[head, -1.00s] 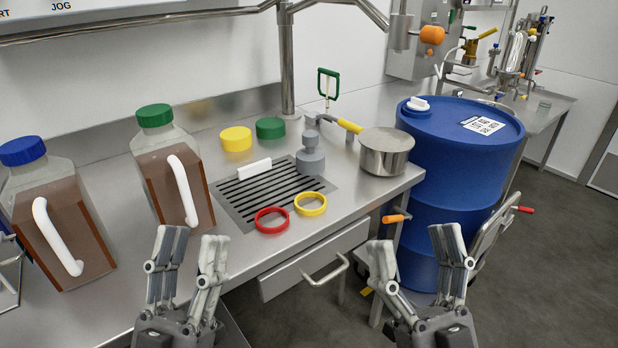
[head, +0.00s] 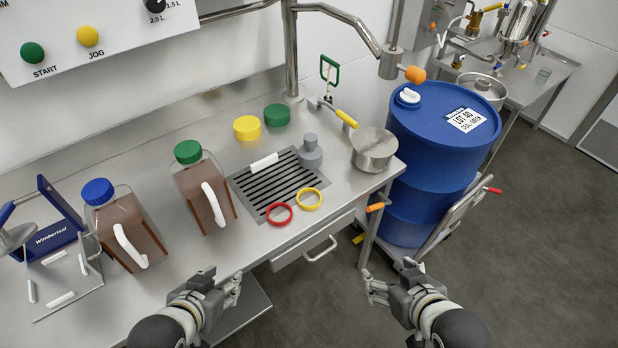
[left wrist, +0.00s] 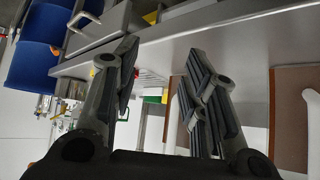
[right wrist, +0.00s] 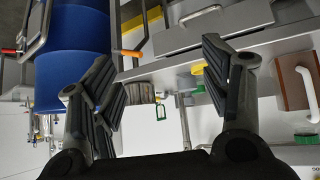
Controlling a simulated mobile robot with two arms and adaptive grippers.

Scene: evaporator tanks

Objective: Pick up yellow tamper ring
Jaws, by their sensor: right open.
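The yellow tamper ring (head: 309,207) lies flat near the front edge of the steel bench, in front of the slotted drain grate. A red ring (head: 279,221) lies just left of it, close beside it. My left gripper (head: 225,281) is in front of the bench, below and left of the rings; its fingers also show apart in the left wrist view (left wrist: 158,75). My right gripper (head: 388,278) is open and empty in front of the bench, below and right of the yellow ring. Both grippers are well apart from the rings.
Two brown jugs, one green-capped (head: 190,190) and one blue-capped (head: 125,230), stand at the left. A grey bottle (head: 311,157) and steel pot (head: 373,150) stand behind the rings. A blue drum (head: 432,150) stands right of the bench. A drawer handle (head: 321,250) juts out below.

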